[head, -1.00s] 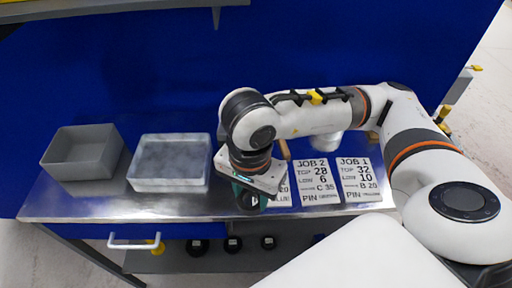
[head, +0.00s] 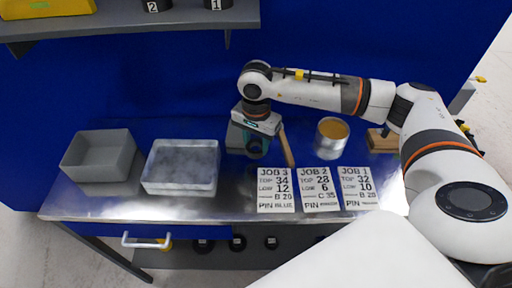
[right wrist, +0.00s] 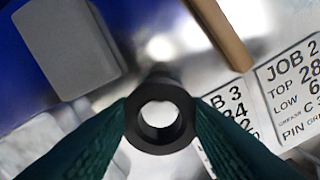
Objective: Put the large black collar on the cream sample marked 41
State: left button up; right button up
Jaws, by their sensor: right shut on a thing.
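My right gripper (head: 256,150) is at the middle of the steel table, behind the row of job cards. In the right wrist view its teal fingers are shut on a black ring-shaped collar (right wrist: 160,142), one on each side. The collar's hole faces the camera, and shiny metal shows through it. I cannot tell the gap between collar and table. No cream sample with the number 41 can be made out in either view. My left gripper is not in view.
A grey block (right wrist: 68,42) and a wooden bar (head: 286,146) are close to the gripper. A tin (head: 331,139) stands to the right, above job cards (head: 275,190). A grey bin (head: 98,177) and pale tray (head: 178,187) stand left. Black numbered pieces (head: 215,4) sit on the upper shelf.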

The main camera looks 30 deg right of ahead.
notch_tip(320, 180, down, 3)
jog(key=shift+f+p, duration=0.1)
jog(key=shift+p, duration=0.35)
jog(key=shift+w+f+p, duration=0.15)
jog(key=shift+f+p, duration=0.05)
jog(key=shift+p, duration=0.15)
jog(key=shift+d+f, duration=0.1)
jog(key=shift+f, duration=0.1)
jog(key=shift+f, duration=0.15)
jog(key=o, duration=0.5)
jog(key=shift+f+b, duration=0.1)
jog(key=shift+b, duration=0.2)
jog(key=o, duration=0.5)
